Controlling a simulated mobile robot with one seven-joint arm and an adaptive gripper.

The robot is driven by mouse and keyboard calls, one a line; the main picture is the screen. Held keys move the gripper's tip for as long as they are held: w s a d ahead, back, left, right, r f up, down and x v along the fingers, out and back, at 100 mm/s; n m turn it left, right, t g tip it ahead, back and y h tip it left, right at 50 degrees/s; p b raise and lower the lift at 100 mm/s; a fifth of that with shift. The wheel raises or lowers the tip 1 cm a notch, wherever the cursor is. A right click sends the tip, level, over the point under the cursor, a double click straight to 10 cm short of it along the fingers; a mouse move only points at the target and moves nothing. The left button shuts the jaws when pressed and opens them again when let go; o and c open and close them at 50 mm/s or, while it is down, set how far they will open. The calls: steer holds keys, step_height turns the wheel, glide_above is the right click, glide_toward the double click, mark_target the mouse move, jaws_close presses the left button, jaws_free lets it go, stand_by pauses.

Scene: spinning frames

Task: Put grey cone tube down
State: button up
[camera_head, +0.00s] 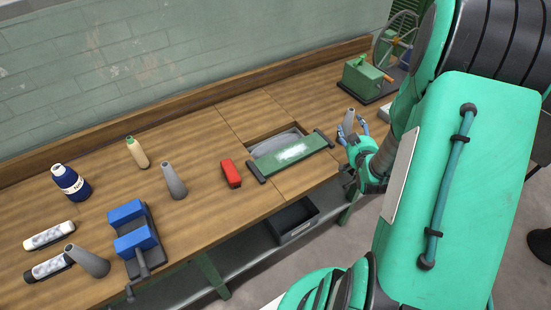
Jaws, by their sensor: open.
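A grey cone tube (348,121) stands nearly upright at my gripper (352,127), near the right part of the wooden bench (270,103). The blue fingertips are open, one on either side of it. The cone's lower part is hidden by the gripper, so I cannot tell whether it touches the bench top or a finger. A second grey cone tube (174,181) stands on the bench left of centre.
A blue vise (133,238), dark blue bottle (70,182), cream bottle (137,152) and red block (230,174) are on the bench. A green plate (290,155) lies over a recess. A green wheeled machine (367,78) stands at the back right. Bench left of the machine is clear.

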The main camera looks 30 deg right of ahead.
steer(key=w+a+r+n+g+y, duration=0.1)
steer(key=w+a+r+g+y, duration=0.15)
steer(key=a+r, duration=0.65)
steer(key=w+a+r+n+g+y, duration=0.1)
steer(key=w+a+r+n+y, duration=0.15)
steer(key=a+r, duration=0.65)
steer(key=s+a+r+n+g+y, duration=0.1)
steer(key=s+a+r, duration=0.1)
steer(key=s+a, duration=0.7)
steer(key=s+a+r+n+g+y, duration=0.1)
steer(key=s+a+r+g+y, duration=0.1)
steer(key=s+a, duration=0.8)
steer(key=a+r, duration=0.1)
steer(key=a, duration=0.6)
steer(key=shift+r, duration=0.2)
steer(key=shift+w+g, duration=0.1)
steer(key=shift+g, duration=0.15)
steer(key=o, duration=0.5)
steer(key=shift+c, duration=0.2)
